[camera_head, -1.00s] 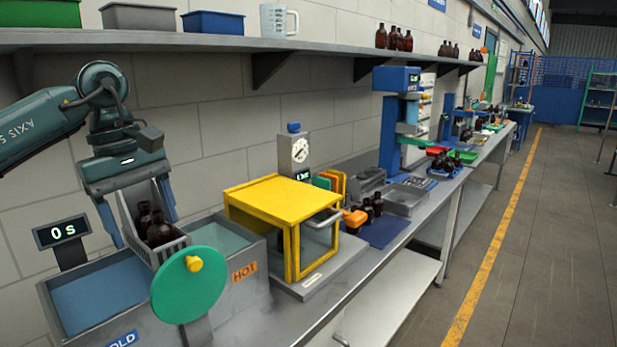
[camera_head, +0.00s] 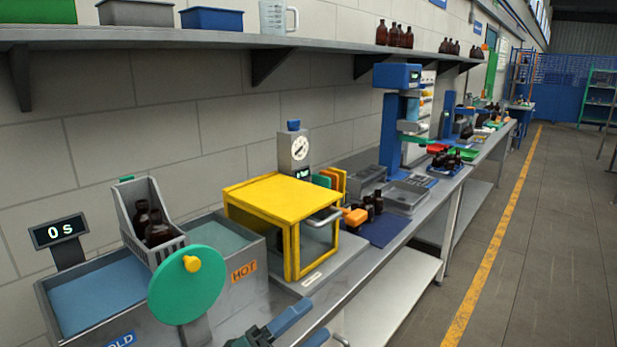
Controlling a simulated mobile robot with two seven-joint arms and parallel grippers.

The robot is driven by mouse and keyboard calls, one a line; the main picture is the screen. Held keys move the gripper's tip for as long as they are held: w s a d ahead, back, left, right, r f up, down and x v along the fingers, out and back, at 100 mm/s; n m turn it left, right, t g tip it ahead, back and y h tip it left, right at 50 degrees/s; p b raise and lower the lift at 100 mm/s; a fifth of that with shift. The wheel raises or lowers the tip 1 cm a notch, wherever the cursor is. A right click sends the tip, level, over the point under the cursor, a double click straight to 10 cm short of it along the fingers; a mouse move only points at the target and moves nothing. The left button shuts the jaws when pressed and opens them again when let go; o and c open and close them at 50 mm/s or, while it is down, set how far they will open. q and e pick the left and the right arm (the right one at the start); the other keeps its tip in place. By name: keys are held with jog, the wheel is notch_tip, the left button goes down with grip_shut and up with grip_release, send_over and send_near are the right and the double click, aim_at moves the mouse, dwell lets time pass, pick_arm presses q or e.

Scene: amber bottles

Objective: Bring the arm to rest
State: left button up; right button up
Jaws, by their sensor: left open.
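My left gripper (camera_head: 314,320) shows at the bottom edge, in front of the bench. Its two blue fingers are apart with nothing between them, and most of the arm is out of frame. A grey basket (camera_head: 128,212) with amber bottles (camera_head: 156,232) sits at the two-basin bath, tilted, between the cold water (camera_head: 95,298) and the hot water (camera_head: 220,236). The gripper is clear of the basket. A green disc (camera_head: 188,290) with a yellow knob hides part of the basket's lower front. My right gripper is not in view.
A yellow-framed cabinet (camera_head: 280,200) stands right of the bath. Amber bottles (camera_head: 370,204) stand by a blue mat (camera_head: 388,230). A display (camera_head: 58,230) reads 0 s. A shelf (camera_head: 200,34) runs above. The floor aisle (camera_head: 540,250) at right is clear.

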pick_arm(q)
jog(key=s+a+f+n+g+y, duration=0.1)
jog(key=s+a+f+n+y, duration=0.4)
jog(key=f+n, duration=0.3)
jog(key=s+a+f+n+g+y, duration=0.1)
jog(key=s+a+f+n+y, duration=0.4)
jog(key=f+n, duration=0.4)
jog(key=s+a+f+n+y, duration=0.5)
jog(key=s+f+n+y, duration=0.1)
jog(key=f, duration=0.5)
jog(key=s+n, duration=0.1)
jog(key=n, duration=0.1)
jog(key=shift+s+f+n+g, duration=0.3)
jog(key=shift+f+n+g, duration=0.05)
jog(key=shift+n+g, duration=0.05)
